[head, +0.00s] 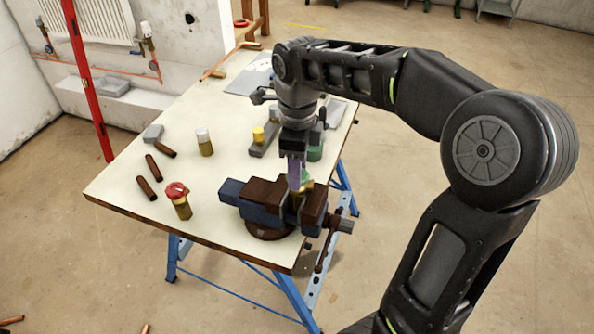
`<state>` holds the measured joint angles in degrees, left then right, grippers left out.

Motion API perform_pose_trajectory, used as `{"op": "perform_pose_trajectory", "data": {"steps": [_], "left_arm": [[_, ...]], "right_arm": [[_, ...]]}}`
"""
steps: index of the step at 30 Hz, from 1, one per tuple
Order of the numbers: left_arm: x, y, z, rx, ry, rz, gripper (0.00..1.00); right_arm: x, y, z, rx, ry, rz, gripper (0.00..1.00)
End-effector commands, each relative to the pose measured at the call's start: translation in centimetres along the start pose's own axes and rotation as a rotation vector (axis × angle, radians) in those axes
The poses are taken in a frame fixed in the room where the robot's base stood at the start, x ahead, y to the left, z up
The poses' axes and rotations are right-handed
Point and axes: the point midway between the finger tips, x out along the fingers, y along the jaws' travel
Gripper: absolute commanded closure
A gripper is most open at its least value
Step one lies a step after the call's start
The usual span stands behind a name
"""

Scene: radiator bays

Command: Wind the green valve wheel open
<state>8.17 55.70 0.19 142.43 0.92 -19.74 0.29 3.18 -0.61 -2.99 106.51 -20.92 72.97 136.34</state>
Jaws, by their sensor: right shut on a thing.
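The green valve wheel (306,177) shows in small part at the jaws of the blue and brown vise (257,198), near the table's front right corner. A bit of brass (308,186) shows just below it, between the vise jaws. My right gripper (296,181) points straight down over the vise and is shut on the green wheel. Its fingers hide most of the wheel, so I cannot tell how far the wheel is turned. My left gripper is not in view.
On the table (222,172) stand a red-wheeled valve (177,191), a white-capped valve (203,136) and a yellow-topped piece (258,134). A green object (315,152) stands behind the gripper. A red upright level (88,85) stands by the wall.

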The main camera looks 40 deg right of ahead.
Motion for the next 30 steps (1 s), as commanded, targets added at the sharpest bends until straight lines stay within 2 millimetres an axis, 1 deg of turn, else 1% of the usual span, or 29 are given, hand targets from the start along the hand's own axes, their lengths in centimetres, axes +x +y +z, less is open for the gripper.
{"op": "perform_pose_trajectory", "data": {"steps": [30], "left_arm": [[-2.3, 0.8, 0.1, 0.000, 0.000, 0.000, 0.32]], "right_arm": [[0.1, 0.1, -0.1, -1.887, -0.002, 0.008, 1.00]]}}
